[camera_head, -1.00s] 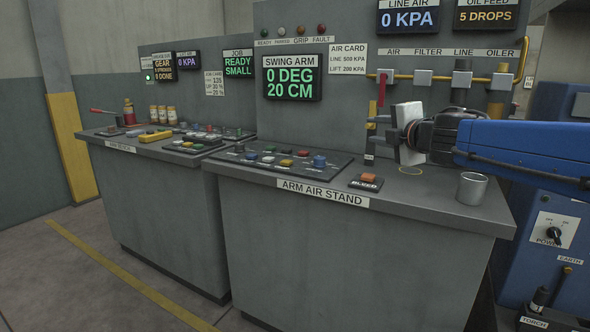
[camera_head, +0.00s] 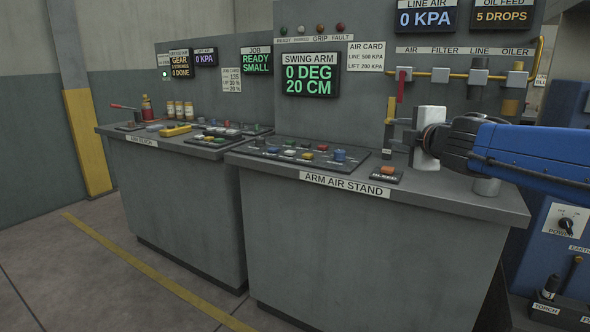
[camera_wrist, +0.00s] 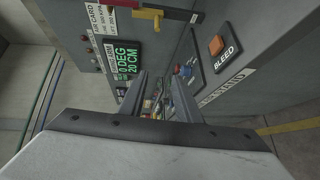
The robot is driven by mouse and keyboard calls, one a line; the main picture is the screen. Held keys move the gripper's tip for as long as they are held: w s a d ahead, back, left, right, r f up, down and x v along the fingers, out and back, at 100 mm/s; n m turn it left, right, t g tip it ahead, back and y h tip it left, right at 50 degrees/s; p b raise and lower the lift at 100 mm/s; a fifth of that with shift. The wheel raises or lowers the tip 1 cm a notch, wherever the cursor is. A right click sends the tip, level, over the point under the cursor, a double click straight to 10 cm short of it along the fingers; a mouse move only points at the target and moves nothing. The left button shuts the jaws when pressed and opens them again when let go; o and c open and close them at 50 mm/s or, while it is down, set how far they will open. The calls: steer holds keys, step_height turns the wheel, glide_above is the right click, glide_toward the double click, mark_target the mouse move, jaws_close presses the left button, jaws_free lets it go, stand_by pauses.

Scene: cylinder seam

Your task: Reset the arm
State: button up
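My gripper (camera_wrist: 161,85) shows two grey fingers apart with nothing between them in the wrist view. In the head view my blue arm reaches in from the right, with the gripper's pale body (camera_head: 431,136) above the right end of the arm air stand (camera_head: 370,240). The swing arm display (camera_head: 310,75) reads 0 DEG, 20 CM; it also shows sideways in the wrist view (camera_wrist: 127,58). A panel of coloured buttons (camera_head: 300,152) lies on the stand's top, left of the gripper. The orange BLEED button (camera_head: 387,168) sits just below and left of the gripper.
A grey cup (camera_head: 487,187) stands behind my arm, partly hidden. A red-handled valve (camera_head: 401,85) and yellow pipe are on the back panel. Line air reads 0 KPA. A second bench (camera_head: 185,200) stands left. The floor in front is clear.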

steer(key=s+d+f+m+g+h, duration=0.3)
steer(key=s+d+f+m, duration=0.2)
steer(key=s+f+m, duration=0.25)
steer(key=s+d+f+m+g+h, duration=0.2)
steer(key=s+d+f+m+h, duration=0.1)
steer(key=s+d+f+m, duration=0.4)
steer(key=s+a+f+m+g+y, duration=0.2)
steer(key=s+a+f+g, duration=0.1)
steer(key=s+f, duration=0.5)
steer(key=s+a+f+m+g+y, duration=0.2)
steer(key=s+a+f, duration=0.3)
steer(key=s+f, duration=0.3)
steer(key=shift+s+a+f+g, duration=0.4)
steer(key=shift+s+g, duration=0.3)
steer(key=shift+s, duration=0.55)
steer(key=shift+m, duration=0.25)
